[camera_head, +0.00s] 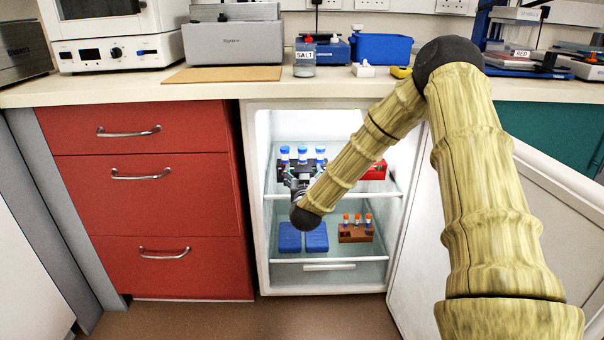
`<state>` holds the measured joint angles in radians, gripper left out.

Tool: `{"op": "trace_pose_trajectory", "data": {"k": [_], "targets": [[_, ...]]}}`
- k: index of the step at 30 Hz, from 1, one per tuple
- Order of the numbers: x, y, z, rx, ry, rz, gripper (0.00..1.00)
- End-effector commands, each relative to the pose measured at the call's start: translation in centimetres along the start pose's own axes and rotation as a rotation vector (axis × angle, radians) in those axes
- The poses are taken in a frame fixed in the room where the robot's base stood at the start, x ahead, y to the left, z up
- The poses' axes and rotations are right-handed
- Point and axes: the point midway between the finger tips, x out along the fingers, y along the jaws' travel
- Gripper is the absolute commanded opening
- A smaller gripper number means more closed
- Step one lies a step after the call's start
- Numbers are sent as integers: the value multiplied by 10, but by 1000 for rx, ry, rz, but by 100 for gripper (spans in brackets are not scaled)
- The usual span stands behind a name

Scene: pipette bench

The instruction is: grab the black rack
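The black rack (281,168) stands on the upper shelf of the open fridge, holding upright tubes with blue caps (302,151). My arm reaches into the fridge from the right. My gripper (295,180) is at the front of the black rack and overlaps it in the view. The gripper and my wrist hide part of the rack's front. The fingers are small and dark against the rack, so I cannot tell whether they are open or shut, or whether they touch it.
A red rack (375,171) is right of the black rack. Below are blue boxes (290,238) and a brown rack (355,233) with orange-capped tubes. The fridge door (440,230) stands open at right. Red drawers (150,195) are left; the worktop (240,88) is above.

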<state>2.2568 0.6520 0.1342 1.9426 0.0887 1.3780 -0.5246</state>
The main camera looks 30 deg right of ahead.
Motion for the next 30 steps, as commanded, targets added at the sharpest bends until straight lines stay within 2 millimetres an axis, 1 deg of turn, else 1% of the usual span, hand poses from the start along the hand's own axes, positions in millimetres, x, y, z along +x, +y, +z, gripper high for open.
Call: {"op": "trace_pose_trajectory", "data": {"k": [1, 5, 6, 8, 16, 19, 30], "targets": [[0, 0, 0, 0, 0, 0, 68], [0, 0, 0, 0, 0, 0, 44], [0, 0, 0, 0, 0, 0, 37], [0, 0, 0, 0, 0, 0, 26], [0, -1, -1, 0, 1, -1, 26], [0, -1, -4, 0, 2, -1, 26], [0, 0, -35, -1, 3, 1, 26]]}}
